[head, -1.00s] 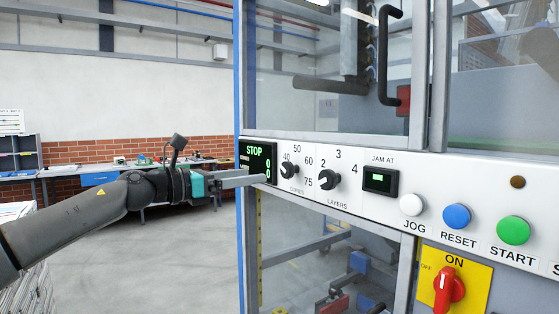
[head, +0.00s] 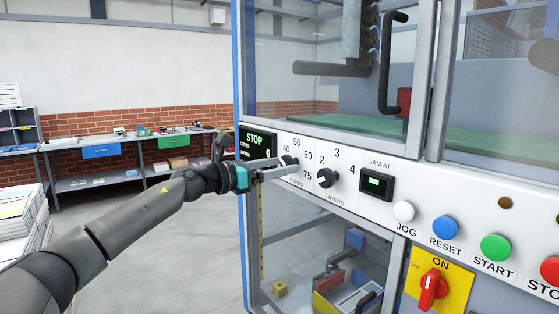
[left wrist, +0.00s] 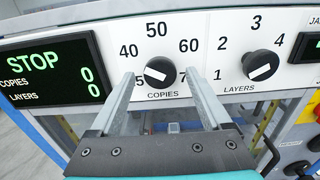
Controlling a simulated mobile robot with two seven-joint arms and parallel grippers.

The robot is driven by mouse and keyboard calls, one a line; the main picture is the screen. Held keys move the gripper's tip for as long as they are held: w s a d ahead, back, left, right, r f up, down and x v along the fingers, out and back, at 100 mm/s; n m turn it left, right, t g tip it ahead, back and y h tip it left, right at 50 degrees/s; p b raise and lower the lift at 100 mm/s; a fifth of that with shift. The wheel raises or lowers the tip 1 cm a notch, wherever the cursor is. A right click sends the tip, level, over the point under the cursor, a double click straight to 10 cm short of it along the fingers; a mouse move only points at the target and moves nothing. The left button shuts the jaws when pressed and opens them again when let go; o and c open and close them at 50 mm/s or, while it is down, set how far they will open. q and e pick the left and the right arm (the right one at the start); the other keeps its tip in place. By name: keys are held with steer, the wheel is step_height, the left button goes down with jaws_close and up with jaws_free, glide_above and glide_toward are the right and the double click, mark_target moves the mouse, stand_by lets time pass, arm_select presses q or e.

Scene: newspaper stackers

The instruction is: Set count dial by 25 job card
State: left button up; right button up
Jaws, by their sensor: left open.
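The black COPIES dial (left wrist: 160,72) sits on the white panel, with 40, 50 and 60 showing around it; a 7 is partly covered by a finger. The lower left of its scale is hidden. Its white mark is slanted; I cannot tell which end points. My left gripper (head: 287,169) is open and empty in front of this dial, which it partly covers in the head view. In the left wrist view its fingers stand either side of the dial; I cannot tell whether they touch it. The display (left wrist: 50,72) reads STOP, COPIES 0, LAYERS 0. I see no job card.
Right of it are the LAYERS dial (head: 327,178), the JAM AT window (head: 376,184), and the JOG (head: 404,211), RESET (head: 446,227) and START (head: 496,247) buttons. A red switch (head: 432,289) is below. Paper stacks (head: 20,225) stand at left. The floor left of the machine is open.

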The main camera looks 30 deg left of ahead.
arm_select(q)
steer(key=shift+w+d, duration=0.1)
steer(key=shift+w, duration=0.1)
jaws_close()
stand_by(0.6)
